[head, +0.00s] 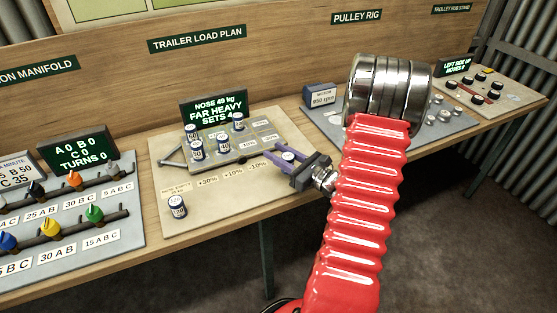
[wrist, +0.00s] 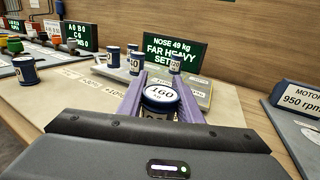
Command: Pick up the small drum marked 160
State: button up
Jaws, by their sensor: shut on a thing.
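The small drum marked 160 (wrist: 161,94) is blue with a white top label, and sits between the purple fingers of my gripper (wrist: 155,102) in the wrist view. The fingers are shut on it. In the head view my gripper (head: 284,160) reaches in from the right over the trailer load plan board (head: 225,190), with the drum's pale top (head: 288,156) showing between the fingers. The drum's underside is hidden, so I cannot tell whether it touches the board.
Several other small blue drums stand on the grey plate (head: 250,146), one near its front left (head: 197,150). Another drum (head: 177,206) stands at the board's front left. A sign (head: 213,109) reads "NOSE 49 kg, FAR HEAVY". The valve manifold (head: 65,215) lies left; the pulley rig (head: 327,122) lies right.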

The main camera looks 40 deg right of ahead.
notch_tip(320, 180, up, 7)
jog(key=shift+f, duration=0.2)
jog(key=shift+a, duration=0.1)
dwell(0.6)
